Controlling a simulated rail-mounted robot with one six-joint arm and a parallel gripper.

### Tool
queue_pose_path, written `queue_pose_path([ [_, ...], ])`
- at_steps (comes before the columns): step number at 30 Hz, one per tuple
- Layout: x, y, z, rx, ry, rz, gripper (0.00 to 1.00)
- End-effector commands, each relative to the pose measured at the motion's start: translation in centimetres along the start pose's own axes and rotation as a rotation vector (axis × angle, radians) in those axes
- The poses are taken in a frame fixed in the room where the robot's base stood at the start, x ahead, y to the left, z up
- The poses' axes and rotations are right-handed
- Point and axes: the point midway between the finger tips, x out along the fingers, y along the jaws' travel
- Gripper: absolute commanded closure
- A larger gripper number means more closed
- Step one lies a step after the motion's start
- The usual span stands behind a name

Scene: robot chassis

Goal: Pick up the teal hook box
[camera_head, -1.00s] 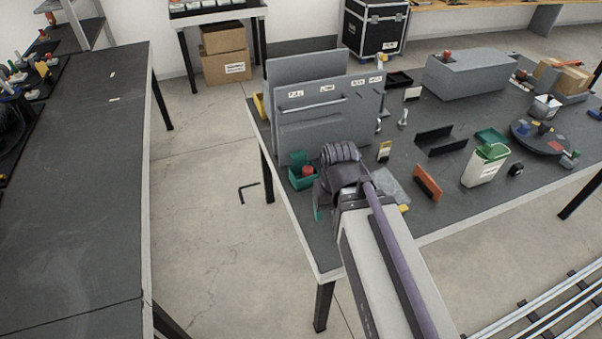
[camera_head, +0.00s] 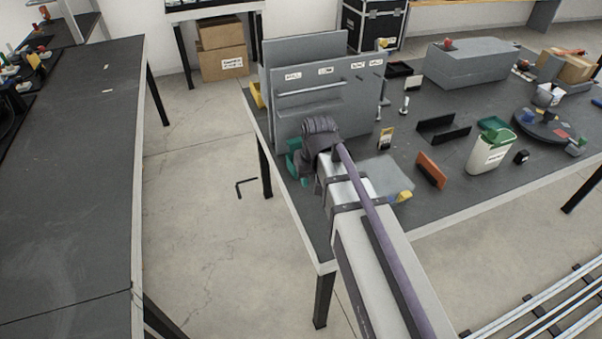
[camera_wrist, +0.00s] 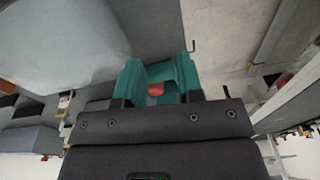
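The teal hook box (camera_head: 293,160) stands by the front left edge of the grey-topped table, in front of a grey upright panel. My arm hides most of it in the head view. In the wrist view the teal box (camera_wrist: 132,78) is just ahead of my gripper (camera_wrist: 157,98), with a red piece (camera_wrist: 156,88) inside it. The dark fingers are wide apart, one at each side of the teal walls. I cannot tell whether they touch the box. In the head view my gripper's fingertips are hidden behind the wrist.
The grey panel (camera_head: 318,105) with labels and a handle rises close behind the box. An orange block (camera_head: 431,170), a white bin (camera_head: 488,152) and a translucent sheet (camera_head: 388,176) lie to the right. Open floor lies left of the table edge.

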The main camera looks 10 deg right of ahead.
Motion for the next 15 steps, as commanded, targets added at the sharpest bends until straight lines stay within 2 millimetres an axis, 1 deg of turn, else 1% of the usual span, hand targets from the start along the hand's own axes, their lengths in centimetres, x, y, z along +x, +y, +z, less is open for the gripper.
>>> queue_pose_path([
  [1, 3.6, -0.3, -5.6, -0.039, 0.062, -0.012, 0.66],
  [2, 4.0, -0.6, -8.0, -0.064, 0.105, -0.017, 0.66],
  [3, 4.0, -0.8, -10.7, -0.094, 0.158, -0.021, 0.66],
  [4, 3.5, -0.8, -12.2, -0.114, 0.194, -0.023, 0.66],
  [5, 3.3, -0.9, -13.2, -0.131, 0.224, -0.024, 0.66],
  [6, 2.9, -0.9, -13.9, -0.154, 0.260, -0.022, 0.66],
  [8, 2.8, -0.9, -13.6, -0.172, 0.277, -0.018, 0.66],
  [10, 3.1, -0.9, -13.5, -0.173, 0.275, -0.017, 0.66],
  [13, 4.7, -1.0, -13.8, -0.172, 0.274, -0.017, 0.66],
  [15, 6.4, -1.0, -14.2, -0.171, 0.273, -0.017, 0.66],
])
